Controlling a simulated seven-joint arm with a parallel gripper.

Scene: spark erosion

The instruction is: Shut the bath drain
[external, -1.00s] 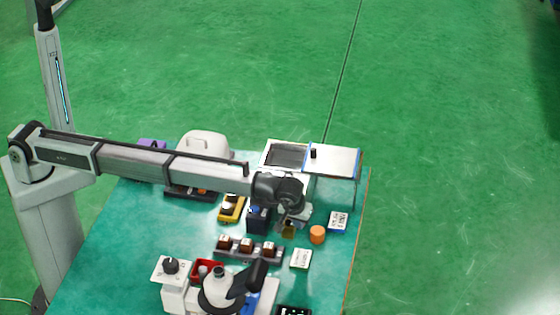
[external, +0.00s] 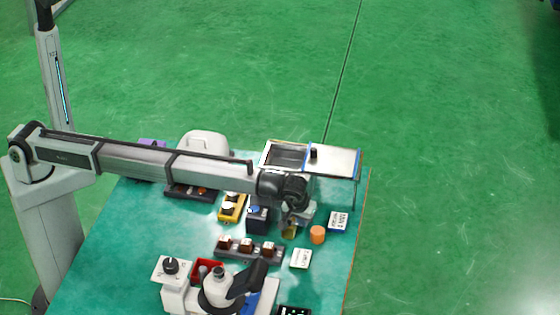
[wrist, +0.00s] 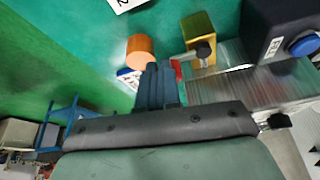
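The bath is a metal tank (external: 285,153) at the back right of the bench; its ribbed metal side seems to show in the wrist view (wrist: 225,90). The brass block also shows under my wrist in the external view (external: 290,231). My gripper (wrist: 158,68) has its blue fingers together, with nothing seen between them. My wrist partly hides the tank front in the external view.
An orange cylinder (external: 317,235) and a white label card (external: 338,220) stand close to my gripper. A dark box with a blue button (wrist: 280,28) is on the other side. A row of switches (external: 247,248) and a microscope-like device (external: 222,290) are nearer the front.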

